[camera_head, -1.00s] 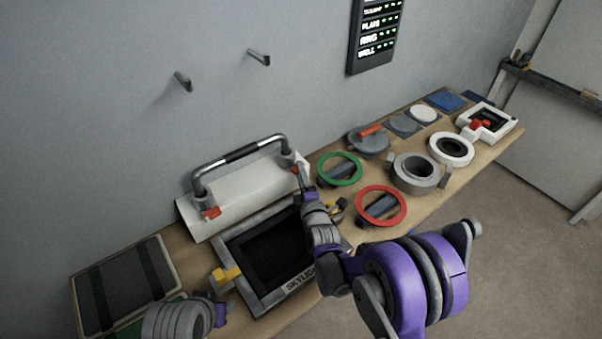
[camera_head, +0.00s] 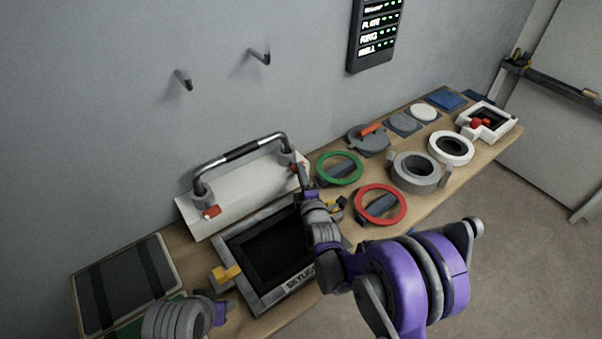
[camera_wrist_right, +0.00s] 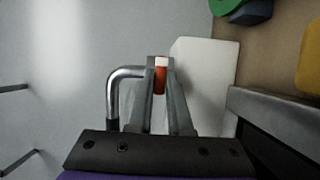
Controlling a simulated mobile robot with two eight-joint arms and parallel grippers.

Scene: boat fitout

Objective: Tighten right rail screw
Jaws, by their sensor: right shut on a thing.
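The silver grab rail (camera_head: 240,152) with a dark middle section stands on a white block (camera_head: 238,205) against the wall. The red right rail screw (camera_head: 297,168) is at the foot of its right post. My right gripper (camera_head: 303,172) reaches it from the front. In the right wrist view the fingers (camera_wrist_right: 160,85) are shut on the red screw (camera_wrist_right: 160,83), which has a white band, beside the bent rail (camera_wrist_right: 114,92). A red left rail screw (camera_head: 211,212) sits at the left post. My left gripper (camera_head: 219,313) is low at the left, its fingers unclear.
A skylight frame (camera_head: 292,284) with yellow latches lies in front of the white block. Green (camera_head: 340,168) and red (camera_head: 381,205) ring fittings lie right of my right gripper. A strapped dark panel (camera_head: 125,285) is at the far left.

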